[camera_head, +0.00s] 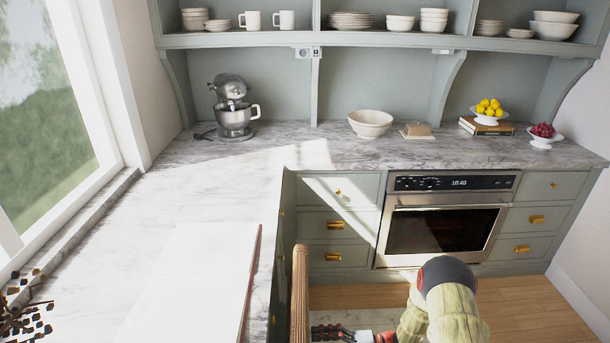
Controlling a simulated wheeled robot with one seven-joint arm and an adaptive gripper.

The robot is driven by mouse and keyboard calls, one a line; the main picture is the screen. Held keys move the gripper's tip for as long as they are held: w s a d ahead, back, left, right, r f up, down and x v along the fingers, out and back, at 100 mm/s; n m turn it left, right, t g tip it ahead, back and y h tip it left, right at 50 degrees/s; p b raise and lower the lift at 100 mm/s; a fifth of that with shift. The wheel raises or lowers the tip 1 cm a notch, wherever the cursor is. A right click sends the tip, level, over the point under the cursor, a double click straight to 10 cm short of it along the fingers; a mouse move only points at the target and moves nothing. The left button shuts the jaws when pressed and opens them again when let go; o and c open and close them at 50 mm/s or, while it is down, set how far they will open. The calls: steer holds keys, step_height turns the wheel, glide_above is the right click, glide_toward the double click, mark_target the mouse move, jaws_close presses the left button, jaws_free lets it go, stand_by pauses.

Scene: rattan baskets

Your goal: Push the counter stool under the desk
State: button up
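A brown wooden upright piece (300,295), seemingly the back of the counter stool, stands at the bottom middle beside the edge of the marble counter (190,200). Its seat and legs are hidden or out of the picture. My gripper (316,333) is at the bottom edge, just right of the wooden piece and pointing left at it. Its fingertips are very close to the wood; I cannot tell whether they touch. The fingers are small and partly cut off, so their opening is unclear.
A white flat board or book (195,285) lies on the counter's left arm. Drawers and an oven (440,222) line the back below the counter. Wooden floor (530,305) is clear at the right. A dark patterned object (25,310) is at the lower left.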

steer(key=s+f+m+g+h, duration=0.2)
steer(key=s+f+m+g, duration=0.15)
steer(key=s, duration=0.35)
steer(key=s+d+r+g+h, duration=0.3)
steer(key=s+d+r+h, duration=0.15)
steer(key=s, duration=0.25)
steer(key=s+d+r+n+t+h, duration=0.15)
steer(key=d+r+h, duration=0.35)
steer(key=r, duration=0.5)
steer(key=s+d+r+n+t+h, duration=0.1)
steer(key=s+d+r+t+h, duration=0.3)
steer(key=r, duration=0.7)
steer(key=s+r+n+t+h, duration=0.2)
steer(key=r+t, duration=0.4)
steer(key=r, duration=0.9)
steer(key=shift+s+a+r+n+p, duration=0.25)
steer(key=shift+s+a+n+p, duration=0.1)
steer(key=shift+s+p, duration=0.15)
